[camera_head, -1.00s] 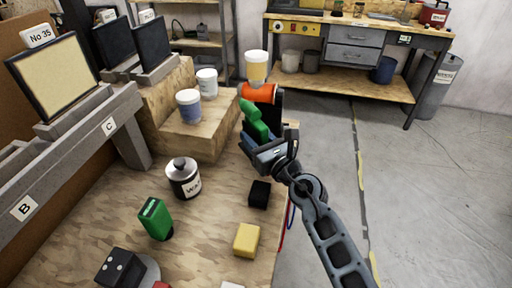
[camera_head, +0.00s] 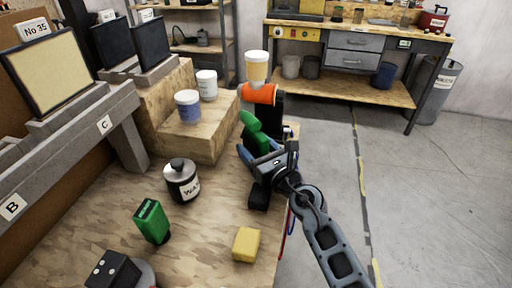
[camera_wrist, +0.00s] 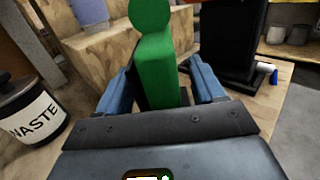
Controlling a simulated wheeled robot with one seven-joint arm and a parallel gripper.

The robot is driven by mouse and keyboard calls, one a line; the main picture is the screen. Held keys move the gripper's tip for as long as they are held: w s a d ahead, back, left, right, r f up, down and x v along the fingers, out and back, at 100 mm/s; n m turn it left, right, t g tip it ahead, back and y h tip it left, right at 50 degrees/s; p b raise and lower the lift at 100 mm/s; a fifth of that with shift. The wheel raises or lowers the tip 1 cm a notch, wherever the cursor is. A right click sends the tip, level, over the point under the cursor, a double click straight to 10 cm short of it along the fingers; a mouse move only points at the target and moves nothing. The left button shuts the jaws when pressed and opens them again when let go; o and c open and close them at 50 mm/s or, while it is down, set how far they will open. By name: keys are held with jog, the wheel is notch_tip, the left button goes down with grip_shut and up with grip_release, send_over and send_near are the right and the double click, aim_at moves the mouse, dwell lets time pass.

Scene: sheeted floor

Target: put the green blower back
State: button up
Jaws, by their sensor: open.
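The green blower (camera_head: 253,125), with a round green end and a wider green body, is near the right edge of the wooden bench (camera_head: 100,225), in front of a black stand with an orange cylinder (camera_head: 260,94). My gripper (camera_head: 256,155) is open around it. In the wrist view the blower (camera_wrist: 157,65) is upright between the two blue fingers (camera_wrist: 160,92), with its lower end partly hidden by my gripper. I cannot tell whether the fingers touch it.
A waste pot (camera_head: 182,181), a green box-shaped thing (camera_head: 152,221) and a yellow block (camera_head: 246,244) stand on the bench. A black block (camera_head: 259,196) is just below my gripper. A wooden step (camera_head: 205,142) with tubs is at the left. Open floor is at the right.

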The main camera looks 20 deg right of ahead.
jog(key=shift+r, duration=0.25)
jog(key=s, duration=0.4)
jog(key=s+d, duration=0.1)
jog(key=s, duration=0.3)
jog(key=s+d, duration=0.1)
jog(key=s, duration=0.3)
jog(key=shift+f, duration=0.2)
